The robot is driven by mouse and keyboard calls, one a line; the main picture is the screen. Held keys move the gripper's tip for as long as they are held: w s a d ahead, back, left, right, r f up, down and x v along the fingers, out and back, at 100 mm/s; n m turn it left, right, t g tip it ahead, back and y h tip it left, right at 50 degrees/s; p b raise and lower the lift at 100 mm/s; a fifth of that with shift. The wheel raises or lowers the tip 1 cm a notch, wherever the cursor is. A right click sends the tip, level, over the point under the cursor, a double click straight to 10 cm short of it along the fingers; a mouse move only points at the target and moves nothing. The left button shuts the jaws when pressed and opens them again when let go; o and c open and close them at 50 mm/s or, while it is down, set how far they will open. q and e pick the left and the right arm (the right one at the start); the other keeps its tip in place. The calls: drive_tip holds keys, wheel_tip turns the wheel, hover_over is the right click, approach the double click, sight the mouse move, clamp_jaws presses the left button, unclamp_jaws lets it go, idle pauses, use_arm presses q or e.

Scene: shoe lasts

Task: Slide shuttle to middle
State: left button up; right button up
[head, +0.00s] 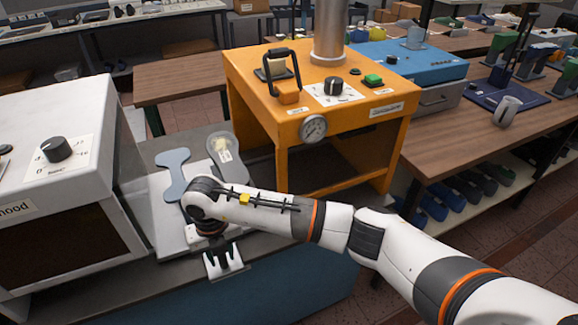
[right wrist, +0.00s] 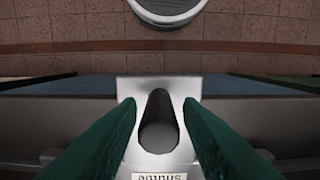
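The shuttle (right wrist: 160,88) shows in the right wrist view as a pale plate with an upside-down printed label and a dark upright handle (right wrist: 158,137) in its middle. My right gripper (right wrist: 160,103) is open, with one green finger on each side of the handle and a gap visible on both sides. In the head view my right gripper (head: 222,252) points down at the front of the pale bench plate (head: 172,238), and the arm hides much of that plate. My left gripper is not in view.
A white hood box (head: 70,185) stands at the left. An orange machine (head: 310,100) with a gauge stands behind my right arm. The bench's front edge is close.

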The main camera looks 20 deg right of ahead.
drive_tip(key=shift+a, duration=0.15)
drive_tip(key=shift+d, duration=0.25)
drive_tip(key=shift+r, duration=0.2)
wheel_tip(320, 180, up, 8)
drive_tip(key=p, duration=0.5)
drive_tip(key=shift+f, duration=0.15)
drive_tip(key=shift+f, duration=0.1)
